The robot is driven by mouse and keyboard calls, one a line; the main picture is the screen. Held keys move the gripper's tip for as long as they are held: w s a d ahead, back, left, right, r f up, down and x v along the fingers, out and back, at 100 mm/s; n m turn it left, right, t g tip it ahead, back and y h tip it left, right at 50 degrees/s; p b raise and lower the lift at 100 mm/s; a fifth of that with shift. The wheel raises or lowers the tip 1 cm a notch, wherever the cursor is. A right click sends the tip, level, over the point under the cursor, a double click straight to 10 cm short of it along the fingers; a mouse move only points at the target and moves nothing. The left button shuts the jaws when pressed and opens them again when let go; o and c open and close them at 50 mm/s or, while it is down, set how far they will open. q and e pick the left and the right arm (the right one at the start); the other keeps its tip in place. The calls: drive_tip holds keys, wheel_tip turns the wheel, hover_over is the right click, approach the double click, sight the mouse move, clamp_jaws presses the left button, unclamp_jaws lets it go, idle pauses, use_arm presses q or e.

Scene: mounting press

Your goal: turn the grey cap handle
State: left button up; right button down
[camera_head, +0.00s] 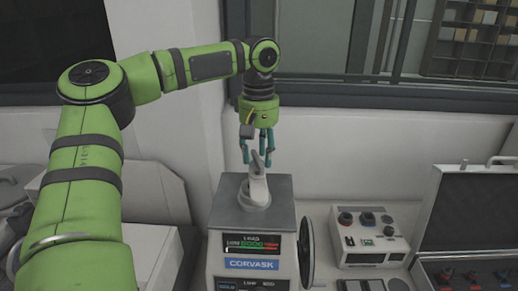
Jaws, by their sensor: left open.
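The mounting press (224,219) stands at the lower middle, a pale box with a grey top, a lit display and a blue CORVASK label. The grey cap handle (258,188) rises from the press top, its upper part leaning slightly to the left. My left gripper (257,162) points straight down over the handle with its teal fingers apart. The fingertips are close to the handle's upper end. I cannot tell whether they touch it. Nothing is held. My right gripper does not show.
A black handwheel (306,250) is on the press's right side. A small control box (376,228) with knobs stands to the right. An open dark case (481,208) holding red and blue items is at the far right. A window sill and wall are close behind.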

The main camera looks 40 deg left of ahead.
use_arm(q)
drive_tip(key=shift+s+d+r, duration=0.1)
drive_tip(key=shift+d+r, duration=0.05)
drive_tip(key=shift+d, duration=0.05)
clamp_jaws()
drive_tip(key=m, duration=0.4)
drive_tip(key=shift+s+m, duration=0.1)
drive_tip(key=shift+m, duration=0.3)
drive_tip(key=m, duration=0.5)
drive_tip(key=shift+s+m, duration=0.15)
drive_tip(key=shift+m, duration=0.15)
drive_tip(key=m, duration=0.5)
drive_tip(key=shift+s, duration=0.1)
drive_tip(key=shift+m, duration=2.2)
drive_tip(key=shift+s, duration=0.1)
